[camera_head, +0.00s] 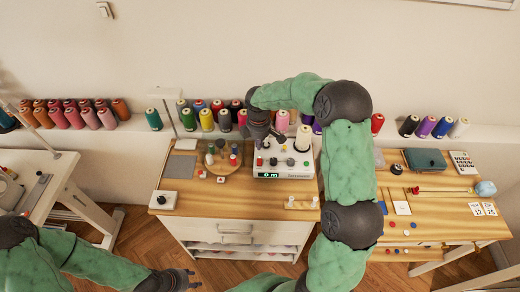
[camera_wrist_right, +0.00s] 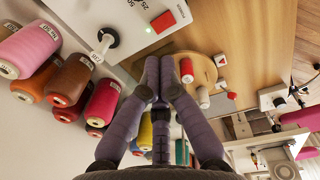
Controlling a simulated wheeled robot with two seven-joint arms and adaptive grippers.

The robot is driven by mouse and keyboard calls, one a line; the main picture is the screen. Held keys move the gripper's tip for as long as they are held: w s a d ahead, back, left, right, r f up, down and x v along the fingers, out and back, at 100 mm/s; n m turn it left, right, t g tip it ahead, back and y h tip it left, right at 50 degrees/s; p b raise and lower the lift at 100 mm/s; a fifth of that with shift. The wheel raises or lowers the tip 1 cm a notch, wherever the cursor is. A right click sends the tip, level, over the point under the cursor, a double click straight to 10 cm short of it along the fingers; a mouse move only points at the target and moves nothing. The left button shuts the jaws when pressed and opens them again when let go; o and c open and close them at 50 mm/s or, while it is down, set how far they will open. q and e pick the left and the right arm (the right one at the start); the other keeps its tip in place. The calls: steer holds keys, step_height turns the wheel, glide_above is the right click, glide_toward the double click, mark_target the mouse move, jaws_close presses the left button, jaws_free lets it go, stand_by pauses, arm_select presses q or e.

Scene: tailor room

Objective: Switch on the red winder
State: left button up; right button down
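My left gripper (camera_head: 194,278) is open and empty, low in front of the table.
A round wooden stand (camera_head: 222,162) with small spools is left of the winder. A white box with a black knob (camera_head: 163,200) is at the table's front left corner. Thread cones (camera_head: 206,120) line the back shelf.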

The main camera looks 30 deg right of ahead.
steer(key=shift+s+a+r+p, duration=0.15)
steer(key=shift+r+p, duration=0.15)
steer(key=shift+r, duration=1.95)
